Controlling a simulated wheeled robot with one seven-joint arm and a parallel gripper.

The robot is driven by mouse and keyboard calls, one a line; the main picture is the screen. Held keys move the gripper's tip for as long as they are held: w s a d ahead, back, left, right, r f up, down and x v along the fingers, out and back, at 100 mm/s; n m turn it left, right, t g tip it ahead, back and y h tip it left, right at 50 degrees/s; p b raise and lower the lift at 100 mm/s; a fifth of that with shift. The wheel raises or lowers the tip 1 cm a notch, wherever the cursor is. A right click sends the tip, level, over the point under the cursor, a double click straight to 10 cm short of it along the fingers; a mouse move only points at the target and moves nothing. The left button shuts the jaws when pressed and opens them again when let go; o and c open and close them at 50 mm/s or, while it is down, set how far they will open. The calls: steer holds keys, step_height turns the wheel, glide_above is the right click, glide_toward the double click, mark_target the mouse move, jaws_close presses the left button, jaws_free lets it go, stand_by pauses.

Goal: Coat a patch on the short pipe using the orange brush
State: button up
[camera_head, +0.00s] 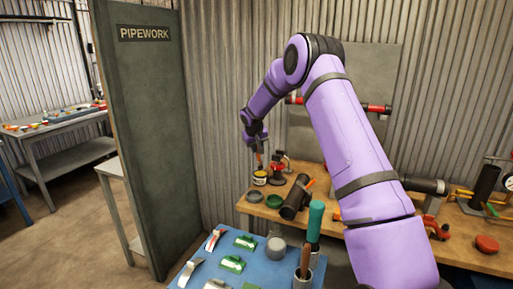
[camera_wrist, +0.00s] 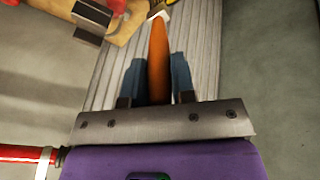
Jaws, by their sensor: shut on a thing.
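My gripper (camera_head: 258,146) is over the far left end of the wooden bench, pointing down. It is shut on the orange brush (camera_head: 260,159). In the wrist view the brush's orange handle (camera_wrist: 158,55) stands between the two fingers, with a pale part at its far end. The bristles are too small to make out. A small pot with a yellow label (camera_head: 260,177) is just below the brush; I cannot tell whether they touch. A short dark pipe (camera_head: 294,199) lies tilted on the bench, to the right of the pot.
A red valve fitting (camera_head: 277,172) stands close right of the pot. Grey (camera_head: 254,196) and green (camera_head: 275,201) rings lie in front. A blue table (camera_head: 213,269) with several tools is nearer. The green PIPEWORK panel (camera_head: 148,140) stands at left; a corrugated wall is behind.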

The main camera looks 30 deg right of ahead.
steer(key=shift+f, duration=0.6)
stand_by(1.1)
steer(key=shift+r, duration=3.55)
